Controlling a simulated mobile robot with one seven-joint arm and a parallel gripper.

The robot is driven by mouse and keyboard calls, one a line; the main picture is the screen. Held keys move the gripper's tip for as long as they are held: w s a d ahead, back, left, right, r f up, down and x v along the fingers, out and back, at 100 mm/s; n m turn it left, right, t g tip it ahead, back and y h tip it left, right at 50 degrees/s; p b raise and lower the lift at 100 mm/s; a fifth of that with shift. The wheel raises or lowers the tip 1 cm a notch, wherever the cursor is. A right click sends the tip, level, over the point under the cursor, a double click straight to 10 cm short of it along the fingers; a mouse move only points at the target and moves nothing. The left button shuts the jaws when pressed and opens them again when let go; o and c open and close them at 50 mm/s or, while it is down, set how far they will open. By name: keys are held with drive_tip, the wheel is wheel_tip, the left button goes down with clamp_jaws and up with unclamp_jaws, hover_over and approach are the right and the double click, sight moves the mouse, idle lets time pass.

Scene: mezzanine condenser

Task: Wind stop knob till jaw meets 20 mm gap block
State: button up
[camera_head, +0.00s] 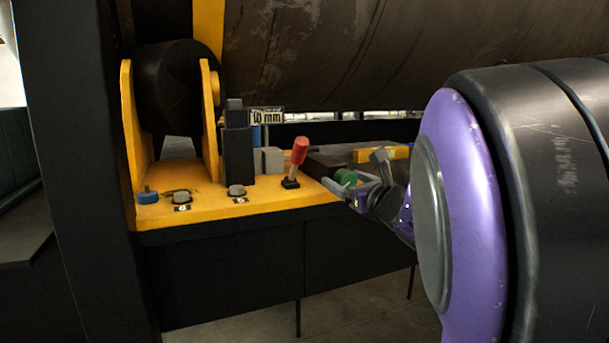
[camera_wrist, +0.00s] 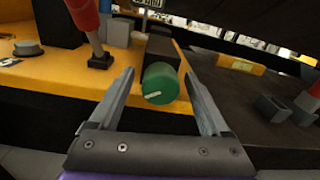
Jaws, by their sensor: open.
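The green stop knob (camera_wrist: 160,84) faces me on the front of a dark block (camera_wrist: 161,47), with a pale mark on its face. It also shows in the head view (camera_head: 346,177). My gripper (camera_wrist: 166,88) is open, with one finger on each side of the knob and visible gaps to it. In the head view my gripper (camera_head: 362,178) is at the knob, partly hidden by my arm. Grey blocks (camera_head: 268,160) stand left of the dark block; I cannot tell which is the jaw or the gap block. A "10 mm" sign (camera_head: 267,116) stands behind them.
A red-handled lever (camera_head: 299,151) stands close left of the knob. Grey knobs (camera_head: 236,191) and a blue knob (camera_head: 147,196) sit on the yellow plate (camera_head: 212,209). A yellow bar (camera_wrist: 240,64) and a grey slotted part (camera_wrist: 271,107) lie to the right. A large pipe hangs above.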

drive_tip(key=shift+w, duration=0.1)
clamp_jaws()
idle(0.5)
drive_tip(key=shift+m, duration=0.3)
drive_tip(key=shift+d+m, duration=0.1)
drive_tip(key=shift+m, duration=0.8)
drive_tip(key=shift+f+m+b, duration=0.1)
drive_tip(key=shift+m+b, duration=0.9)
drive_tip(key=shift+b, duration=0.05)
drive_tip(key=shift+m+b, duration=0.6)
drive_tip(key=shift+m, duration=0.4)
